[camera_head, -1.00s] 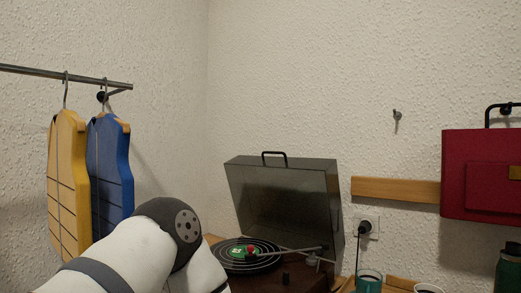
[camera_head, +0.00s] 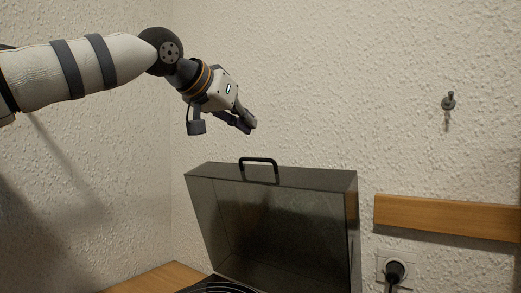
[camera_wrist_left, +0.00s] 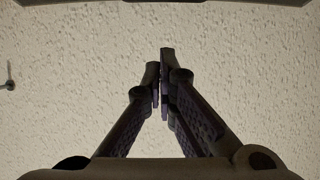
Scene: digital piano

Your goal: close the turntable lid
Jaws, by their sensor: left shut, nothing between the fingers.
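The turntable lid (camera_head: 285,225) is a dark, see-through box cover. It stands open, tilted up at the back of the turntable. A black handle (camera_head: 259,162) sits on its upper edge. Only a dark curved part of the turntable (camera_head: 222,287) shows at the bottom edge of the head view. My left gripper (camera_head: 250,125) is above the lid, a little left of the handle in the picture and apart from it. In the left wrist view its fingers (camera_wrist_left: 161,75) are together and empty, with bare wall beyond. My right gripper is not in view.
A wooden strip (camera_head: 447,217) and a socket with a black plug (camera_head: 396,270) are on the wall to the right of the lid. A wall hook (camera_head: 449,101) is above them. A wooden surface (camera_head: 150,279) lies at the lower left.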

